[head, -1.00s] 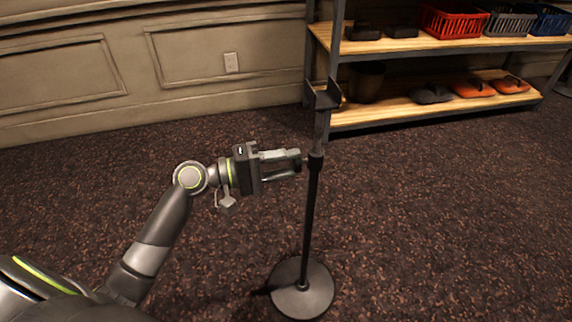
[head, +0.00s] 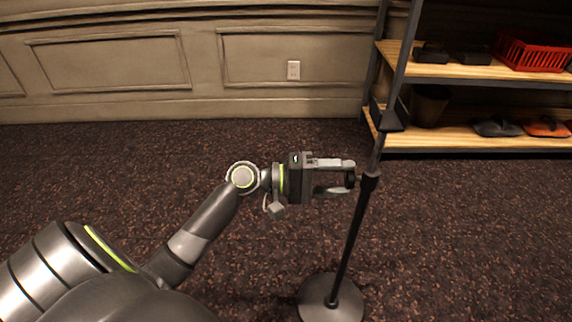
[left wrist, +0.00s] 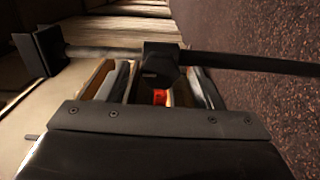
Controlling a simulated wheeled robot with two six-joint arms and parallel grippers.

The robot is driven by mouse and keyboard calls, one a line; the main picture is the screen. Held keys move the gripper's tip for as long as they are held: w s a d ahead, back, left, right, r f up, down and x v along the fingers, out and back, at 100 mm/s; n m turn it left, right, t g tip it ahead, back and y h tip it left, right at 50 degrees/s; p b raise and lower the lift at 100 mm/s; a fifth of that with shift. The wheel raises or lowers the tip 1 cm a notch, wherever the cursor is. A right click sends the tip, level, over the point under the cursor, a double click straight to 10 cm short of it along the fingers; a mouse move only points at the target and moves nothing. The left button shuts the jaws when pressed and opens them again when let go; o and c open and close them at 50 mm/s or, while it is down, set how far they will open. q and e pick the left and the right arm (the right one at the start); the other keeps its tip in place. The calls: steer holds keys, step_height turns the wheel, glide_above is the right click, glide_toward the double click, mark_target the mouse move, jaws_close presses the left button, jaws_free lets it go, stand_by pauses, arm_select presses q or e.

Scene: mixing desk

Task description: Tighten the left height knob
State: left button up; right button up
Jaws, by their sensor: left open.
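A black stand (head: 352,232) rises from a round base (head: 331,300) on the carpet. Its black collar (head: 370,181) joins the dark lower tube to the thinner upper rod. The height knob (head: 350,180) appears as a small dark shape at the collar's left side. My left gripper (head: 347,177) points right with its fingers open, one on each side of the knob; I cannot tell whether they touch it. In the left wrist view the black collar (left wrist: 161,58) lies just beyond the open fingers (left wrist: 157,88). My right gripper is not in view.
A flat dark bracket (head: 388,115) sits on the upper rod. Behind it stands a shelf (head: 450,68) with a red basket (head: 532,55), a dark bin (head: 428,104) and shoes (head: 497,127). A panelled wall (head: 110,65) runs along the back. The carpet left of the stand is clear.

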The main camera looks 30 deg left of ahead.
arm_select(q)
steer(key=p+v, duration=0.1)
steer(key=v, duration=1.6)
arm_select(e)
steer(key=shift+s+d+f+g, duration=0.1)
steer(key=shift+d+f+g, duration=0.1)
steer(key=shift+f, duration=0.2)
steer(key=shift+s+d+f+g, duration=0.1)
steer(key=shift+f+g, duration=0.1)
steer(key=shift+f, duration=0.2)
arm_select(q)
steer(key=shift+s+a, duration=0.1)
steer(key=shift+s, duration=0.05)
